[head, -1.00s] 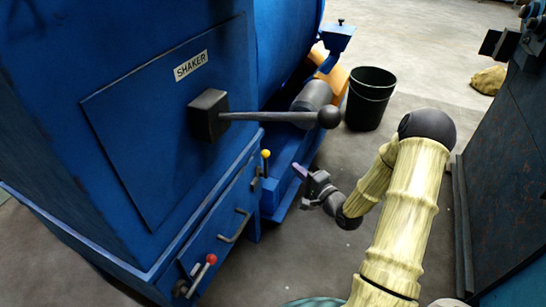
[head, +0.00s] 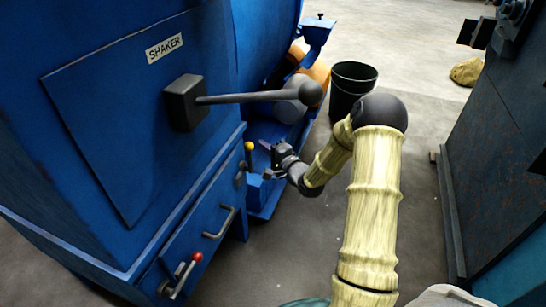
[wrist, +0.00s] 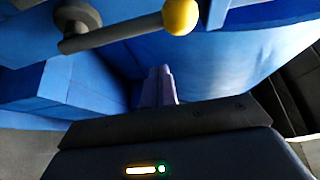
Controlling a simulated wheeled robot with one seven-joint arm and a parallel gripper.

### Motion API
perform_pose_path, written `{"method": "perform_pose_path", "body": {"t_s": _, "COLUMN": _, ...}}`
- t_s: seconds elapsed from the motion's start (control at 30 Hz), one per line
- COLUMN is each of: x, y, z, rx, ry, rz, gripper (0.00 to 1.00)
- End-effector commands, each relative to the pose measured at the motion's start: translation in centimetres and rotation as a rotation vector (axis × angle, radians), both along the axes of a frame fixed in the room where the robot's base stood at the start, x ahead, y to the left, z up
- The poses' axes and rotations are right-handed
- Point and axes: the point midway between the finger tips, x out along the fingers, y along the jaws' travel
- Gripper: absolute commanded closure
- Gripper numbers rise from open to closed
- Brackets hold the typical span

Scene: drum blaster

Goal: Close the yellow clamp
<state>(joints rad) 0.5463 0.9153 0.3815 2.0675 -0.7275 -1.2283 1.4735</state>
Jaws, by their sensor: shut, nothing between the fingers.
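The yellow clamp is a dark metal lever with a yellow ball (head: 249,147) on its end. It is mounted at the far end of the blue machine's lower drawer front, and the ball points up in the head view. In the wrist view its lever (wrist: 115,32) runs across the top, with the yellow ball (wrist: 180,16) at its right end. My gripper (head: 269,147) is just right of the ball in the head view. Its purple fingers (wrist: 158,80) are shut and empty, below the ball in the wrist view. I see no contact with the clamp.
A long black lever (head: 260,96) juts from the machine above my gripper. A red-ball clamp (head: 185,270) and a handle (head: 222,222) are on the nearer drawer front. A black bucket (head: 350,88) stands behind. The floor right of the machine is clear up to a dark cabinet.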

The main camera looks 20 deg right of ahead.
Motion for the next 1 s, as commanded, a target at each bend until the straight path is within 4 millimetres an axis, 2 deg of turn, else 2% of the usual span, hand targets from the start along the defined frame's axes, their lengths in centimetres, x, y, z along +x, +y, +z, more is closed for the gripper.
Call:
{"method": "perform_pose_path", "body": {"t_s": 0.2, "x": -1.7, "y": 1.9, "z": -0.3, "rx": 0.000, "ry": 0.000, "rz": 0.002, "gripper": 1.00}}
{"method": "perform_pose_path", "body": {"t_s": 0.4, "x": -2.7, "y": 2.8, "z": -0.1, "rx": 0.000, "ry": 0.001, "rz": 0.000, "gripper": 1.00}}
{"method": "perform_pose_path", "body": {"t_s": 1.0, "x": -2.3, "y": 3.7, "z": 0.0, "rx": -0.018, "ry": -0.025, "rz": 0.011, "gripper": 1.00}}
